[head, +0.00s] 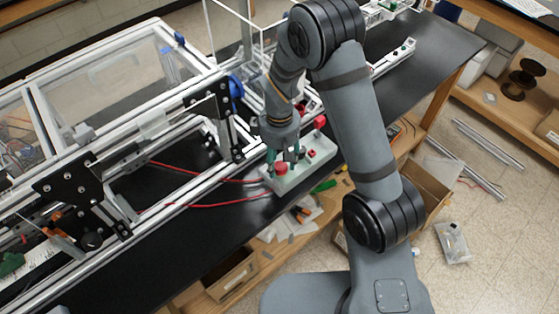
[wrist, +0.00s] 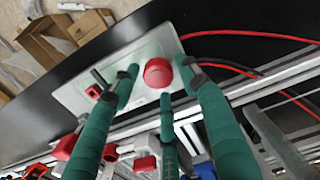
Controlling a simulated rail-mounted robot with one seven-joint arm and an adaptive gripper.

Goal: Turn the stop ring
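The stop ring appears as a round red knob (wrist: 158,72) on a pale control box (wrist: 72,98) in the wrist view. In the head view the red knob (head: 281,169) is at the near left end of the box (head: 292,184). My gripper (wrist: 160,79) has three teal fingers, spread open around the knob, one to its left, one to its right and one below it in the wrist picture. Gaps show between the fingertips and the knob. In the head view my gripper (head: 282,156) is just above the knob, and its fingers partly hide the box.
Red cables (head: 210,204) run left from the box across the black bench (head: 115,268). An aluminium extrusion frame (head: 150,160) stands close on the left. Other red parts (head: 320,122) are behind the box. Cardboard boxes (head: 232,274) lie below the bench edge.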

